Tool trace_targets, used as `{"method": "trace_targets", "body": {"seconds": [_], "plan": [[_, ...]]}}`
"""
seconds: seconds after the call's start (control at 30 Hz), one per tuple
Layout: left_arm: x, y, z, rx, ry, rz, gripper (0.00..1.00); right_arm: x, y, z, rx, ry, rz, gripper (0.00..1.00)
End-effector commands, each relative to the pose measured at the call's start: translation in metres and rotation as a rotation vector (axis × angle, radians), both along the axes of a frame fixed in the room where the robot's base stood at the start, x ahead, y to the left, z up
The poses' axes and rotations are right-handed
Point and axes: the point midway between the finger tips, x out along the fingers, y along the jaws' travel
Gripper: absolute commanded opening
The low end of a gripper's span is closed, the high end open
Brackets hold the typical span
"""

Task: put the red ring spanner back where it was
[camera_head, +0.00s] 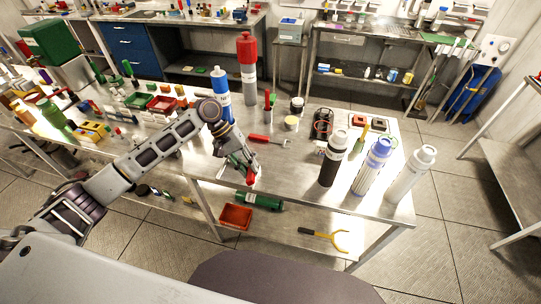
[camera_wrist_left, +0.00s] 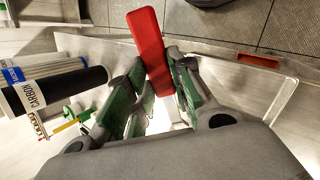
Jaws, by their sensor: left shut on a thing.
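My left gripper (camera_head: 242,172) is shut on a red bar-like handle (camera_head: 251,178), above the near edge of the steel table (camera_head: 210,165). In the left wrist view the gripper (camera_wrist_left: 158,95) grips the same red handle (camera_wrist_left: 147,40), which points away from the palm. I take it for the red ring spanner; no ring end shows, so I cannot be sure. A red-handled tool (camera_head: 262,138) with a grey metal head lies on the table behind the gripper. My right gripper is not in view.
Black (camera_head: 331,162), blue-topped (camera_head: 372,165) and white (camera_head: 408,178) cylinders stand at the table's right. Blue (camera_head: 220,88) and red (camera_head: 247,60) bottles stand behind my arm. An orange tray (camera_head: 236,216) and a yellow forked tool (camera_head: 325,236) lie on the lower shelf.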

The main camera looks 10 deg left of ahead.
Motion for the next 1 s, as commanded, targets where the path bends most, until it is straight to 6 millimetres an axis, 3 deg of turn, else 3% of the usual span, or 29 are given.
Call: {"method": "trace_targets", "body": {"seconds": [0.7,1.0], "plan": [[0.004,-0.011,0.018,0.322,-0.230,-0.732,0.00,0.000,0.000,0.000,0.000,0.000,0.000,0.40],[0.005,-0.015,0.024,0.384,-0.344,-0.945,0.00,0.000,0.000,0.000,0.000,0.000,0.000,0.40]]}}
